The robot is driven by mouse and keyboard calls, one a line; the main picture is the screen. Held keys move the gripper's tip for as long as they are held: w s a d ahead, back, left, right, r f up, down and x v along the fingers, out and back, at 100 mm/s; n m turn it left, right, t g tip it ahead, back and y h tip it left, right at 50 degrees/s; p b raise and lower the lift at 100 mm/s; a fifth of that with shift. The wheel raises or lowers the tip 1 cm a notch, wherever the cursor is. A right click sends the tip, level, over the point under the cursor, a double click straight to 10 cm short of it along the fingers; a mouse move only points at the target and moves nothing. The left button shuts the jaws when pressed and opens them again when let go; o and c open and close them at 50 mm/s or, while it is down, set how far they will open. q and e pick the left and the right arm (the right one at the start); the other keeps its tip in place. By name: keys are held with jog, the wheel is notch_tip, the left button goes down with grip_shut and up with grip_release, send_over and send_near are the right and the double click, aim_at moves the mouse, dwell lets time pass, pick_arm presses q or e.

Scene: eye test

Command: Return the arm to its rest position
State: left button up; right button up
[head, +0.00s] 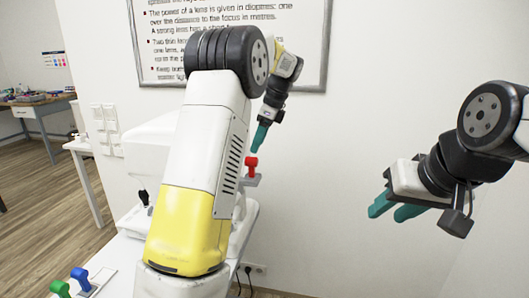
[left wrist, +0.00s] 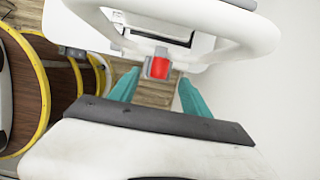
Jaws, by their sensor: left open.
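My left arm crosses the middle of the head view. Its gripper (head: 261,136), with teal fingers, points down above a red knob (head: 251,166). In the left wrist view the left gripper (left wrist: 158,92) is open, with its fingers apart. The red knob (left wrist: 158,68) shows beyond the gap between them, and nothing is held. My right gripper (head: 386,213) is at the right of the head view, in free air near the wall. Its two teal fingers look apart and empty.
A white machine (head: 147,150) stands behind my left arm, partly hidden by it. Green (head: 60,288) and blue (head: 80,277) knobs are at the lower left. A framed text board (head: 310,50) hangs on the wall. A desk (head: 40,108) stands far left. The space between the arms is clear.

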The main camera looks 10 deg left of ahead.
pick_arm(q)
jog(key=s+r+n+t+h, duration=0.25)
jog(key=s+n, duration=0.25)
jog(key=s, duration=0.4)
jog(key=s+r+n+t+h, duration=0.15)
jog(key=s+r+n, duration=0.3)
jog(key=s, duration=0.55)
jog(key=s+d+f+n+t+h, duration=0.1)
jog(key=s+f+n, duration=0.1)
jog(key=s+n, duration=0.2)
jog(key=s+d+f+n+t+h, duration=0.1)
jog(key=s+f+n, duration=0.2)
jog(key=s, duration=0.7)
jog(key=shift+d+f+n, duration=0.3)
jog(key=shift+d+n, duration=0.1)
jog(key=shift+n, duration=0.25)
